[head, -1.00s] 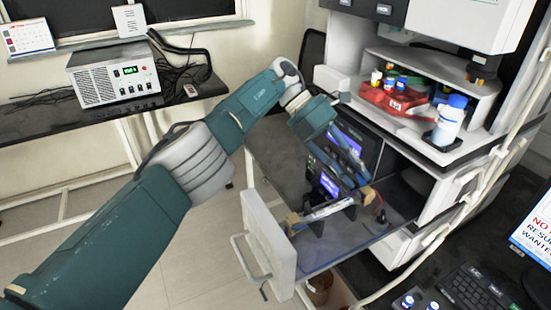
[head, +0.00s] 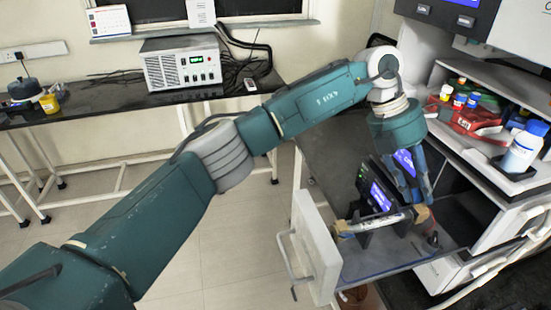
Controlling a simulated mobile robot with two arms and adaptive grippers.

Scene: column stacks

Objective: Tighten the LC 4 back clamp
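My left gripper (head: 415,188) points down into the open drawer, in the right half of the head view. Its blue-grey fingers end close to the tan fitting (head: 423,214) at the right end of a silver column (head: 375,223). I cannot tell whether they touch it or how far apart they are. The column lies across black holders (head: 364,241), with another tan fitting (head: 341,228) at its left end. No label reading LC 4 is legible, and the clamp itself is not clear. My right gripper is not in view.
The drawer's white front panel (head: 317,245) with its handle faces left. Lit purple screens (head: 380,198) stand behind the column. A red tray (head: 466,122) with vials and a white bottle (head: 524,147) sit on the upper right shelf. Floor at left is clear.

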